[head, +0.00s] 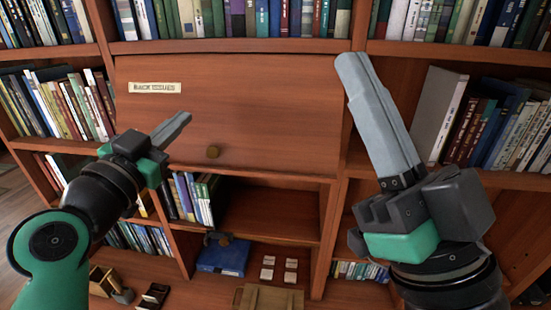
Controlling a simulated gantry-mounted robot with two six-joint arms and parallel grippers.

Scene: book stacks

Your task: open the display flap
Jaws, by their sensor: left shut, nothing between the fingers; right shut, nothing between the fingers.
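The display flap (265,105) is a wide reddish-brown wooden panel in the middle of the bookcase. My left gripper (186,117) is shut and empty. My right gripper (350,58) is shut and empty, pointing up near the flap's right edge. I cannot tell whether either gripper touches the flap.
Books (245,18) fill the shelf above the flap, and more books (500,120) stand on the right. Below the flap is an open shelf (265,212) with books at its left. Lower down are a blue box (222,255), several small pale cards (268,260) and a wooden crate (268,297).

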